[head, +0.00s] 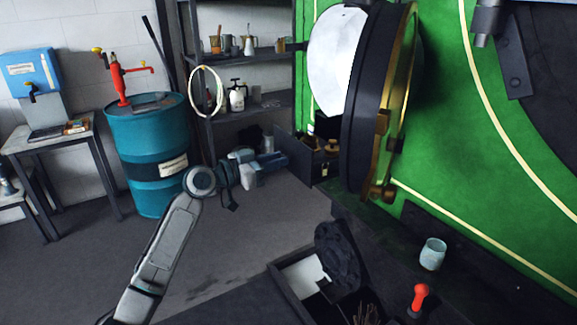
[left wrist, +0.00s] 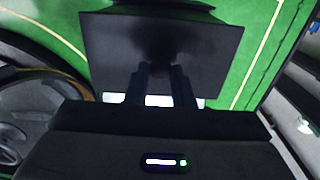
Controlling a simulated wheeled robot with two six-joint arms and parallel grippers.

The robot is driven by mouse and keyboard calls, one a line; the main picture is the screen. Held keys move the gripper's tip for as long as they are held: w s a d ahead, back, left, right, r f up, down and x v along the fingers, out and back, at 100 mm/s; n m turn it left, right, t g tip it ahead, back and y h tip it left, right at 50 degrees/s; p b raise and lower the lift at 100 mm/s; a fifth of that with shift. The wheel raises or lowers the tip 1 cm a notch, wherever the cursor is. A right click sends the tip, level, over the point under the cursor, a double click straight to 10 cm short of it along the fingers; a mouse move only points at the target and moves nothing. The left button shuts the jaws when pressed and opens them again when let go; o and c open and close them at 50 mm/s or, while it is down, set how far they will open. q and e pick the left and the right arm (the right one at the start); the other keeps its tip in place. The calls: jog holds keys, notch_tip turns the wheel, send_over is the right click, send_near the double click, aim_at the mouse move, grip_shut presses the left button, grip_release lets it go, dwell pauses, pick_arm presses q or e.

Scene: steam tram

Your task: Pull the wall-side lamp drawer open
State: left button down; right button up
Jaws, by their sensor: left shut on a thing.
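The lamp drawer (head: 325,170) is a dark box low on the tram's green front, at the back beyond the round door. It stands out from the green body, and brass-coloured things show at its top. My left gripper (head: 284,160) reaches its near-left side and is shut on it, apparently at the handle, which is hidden. In the left wrist view the two fingers (left wrist: 160,82) stand close together against a dark panel (left wrist: 110,45), with green body around it. My right gripper is not in view.
The open round door (head: 360,100) with a brass rim hangs close right of the drawer. A teal drum (head: 150,135) and dark shelves (head: 255,105) stand behind. A pale cup (head: 432,254) and a red-handled thing (head: 419,298) are at front right. Floor left of the drawer is clear.

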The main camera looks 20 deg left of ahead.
pick_arm(q)
jog(key=shift+v, duration=0.8)
jog(key=c, duration=1.3)
grip_release()
jog(key=b+v, duration=0.5)
jog(key=v, duration=0.6)
jog(key=shift+w+r, duration=0.1)
